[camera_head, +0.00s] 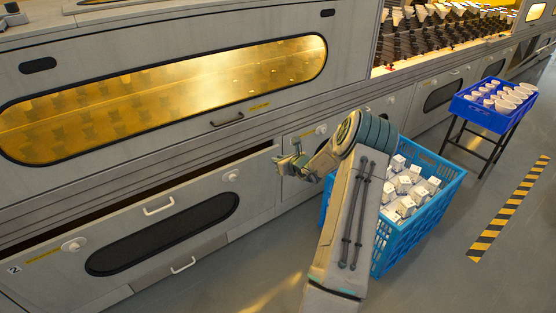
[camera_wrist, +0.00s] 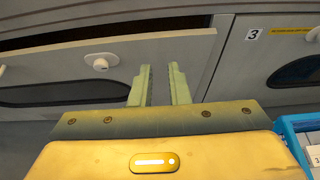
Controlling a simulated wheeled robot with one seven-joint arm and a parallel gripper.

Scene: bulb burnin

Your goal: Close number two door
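The number two door (camera_head: 255,190) is the grey lower-left panel with a "2" label (camera_head: 13,270), a dark oblong window, a white handle (camera_head: 158,207) and round white knobs. It is tilted open at the top, with a dark gap above its upper edge. In the wrist view the door (camera_wrist: 180,60) shows with a knob (camera_wrist: 100,62) and the gap above. My gripper (camera_head: 280,165) is by the door's upper right corner. In the wrist view its fingers (camera_wrist: 162,75) are apart with nothing between them. I cannot tell whether they touch the door.
A blue crate (camera_head: 440,190) of white boxes stands on the floor right of the door, beside my arm. A blue tray (camera_head: 468,110) of white pieces stands on a dark stand farther right. The number three panel (camera_wrist: 245,65) is right of the door. Floor at the lower right is clear.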

